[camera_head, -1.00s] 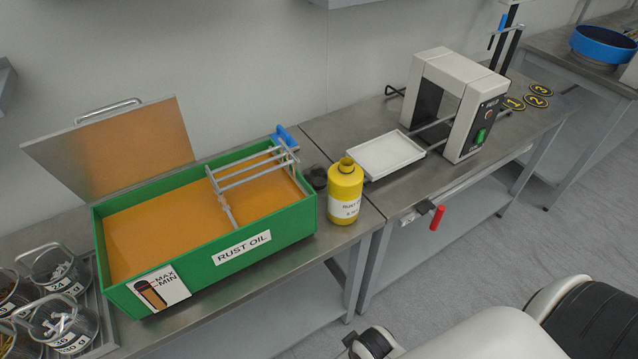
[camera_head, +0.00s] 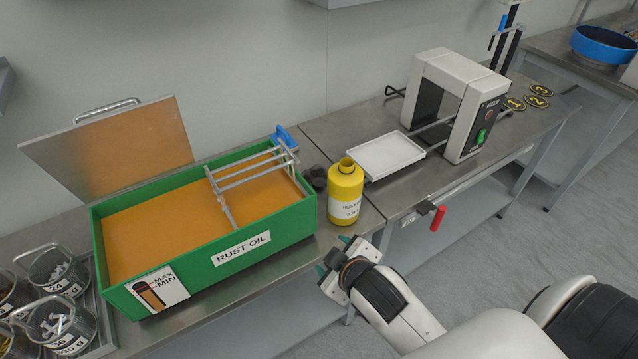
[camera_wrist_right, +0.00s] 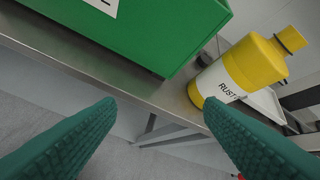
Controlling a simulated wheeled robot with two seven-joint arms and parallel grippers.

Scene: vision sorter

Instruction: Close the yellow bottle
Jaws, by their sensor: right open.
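The yellow bottle (camera_head: 345,187) with a white label stands upright on the metal table, right of the green box. Its top shows a yellow neck with no cap visible on it. It also shows in the right wrist view (camera_wrist_right: 243,72), tilted by the camera angle. A small dark round object (camera_head: 315,178), possibly the cap, lies on the table just left of the bottle. My right gripper (camera_head: 332,255) is open and empty, in front of the table edge and below the bottle. Its green fingers also show in the right wrist view (camera_wrist_right: 158,106). My left gripper is out of view.
The green rust oil box (camera_head: 236,248) with a rack stands left of the bottle. A white tray (camera_head: 388,155) and a white machine (camera_head: 455,100) stand to the right. Baskets of parts (camera_head: 60,325) are at lower left. A red handle (camera_head: 437,217) juts from the table front.

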